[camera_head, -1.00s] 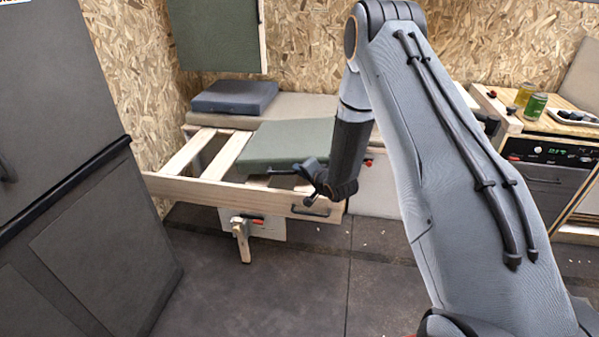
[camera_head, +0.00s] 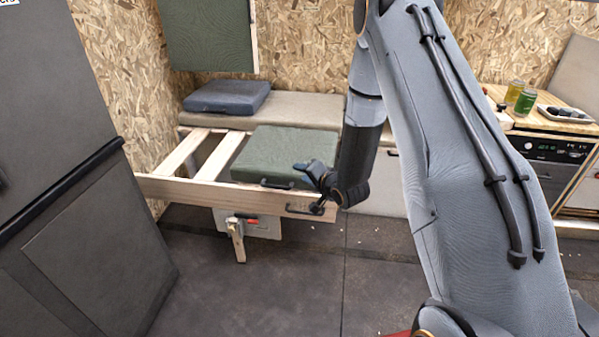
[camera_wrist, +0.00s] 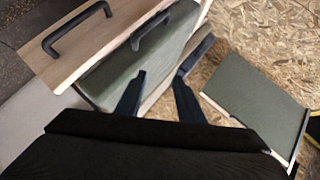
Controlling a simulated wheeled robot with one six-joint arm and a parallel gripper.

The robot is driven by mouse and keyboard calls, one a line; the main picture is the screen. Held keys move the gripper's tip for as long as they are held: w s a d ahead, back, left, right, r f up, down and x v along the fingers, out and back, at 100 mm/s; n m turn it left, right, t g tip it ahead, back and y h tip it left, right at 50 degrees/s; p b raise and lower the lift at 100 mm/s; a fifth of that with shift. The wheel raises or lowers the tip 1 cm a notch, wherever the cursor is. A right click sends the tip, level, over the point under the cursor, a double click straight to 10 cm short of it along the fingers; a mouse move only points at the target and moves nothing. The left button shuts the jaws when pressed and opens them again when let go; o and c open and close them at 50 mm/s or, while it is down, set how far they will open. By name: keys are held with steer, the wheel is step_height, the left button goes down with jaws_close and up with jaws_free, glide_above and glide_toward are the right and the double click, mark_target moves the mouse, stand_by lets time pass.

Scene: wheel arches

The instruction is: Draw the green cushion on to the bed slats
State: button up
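The green cushion (camera_head: 285,152) lies on the right part of the pale wooden bed slats (camera_head: 187,152), close to the front rail (camera_head: 220,192). A dark strap handle (camera_head: 277,184) shows on its front edge. The beige bench padding is behind it. My gripper (camera_head: 306,173) is at the cushion's front right corner, above the rail. In the wrist view, my gripper's fingers (camera_wrist: 160,82) are spread with nothing held between them. The cushion (camera_wrist: 112,75) and its handle (camera_wrist: 149,30) are in front of the fingers, apart from them.
The front rail has its own black handle (camera_head: 304,211). A blue-grey cushion (camera_head: 227,96) lies on the bench (camera_head: 305,106) behind. A green panel (camera_head: 210,35) hangs above. A dark cabinet (camera_head: 75,150) stands at left, a kitchen counter (camera_head: 545,122) at right.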

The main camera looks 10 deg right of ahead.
steer(key=shift+s+d+r, duration=0.1)
steer(key=shift+s, duration=0.15)
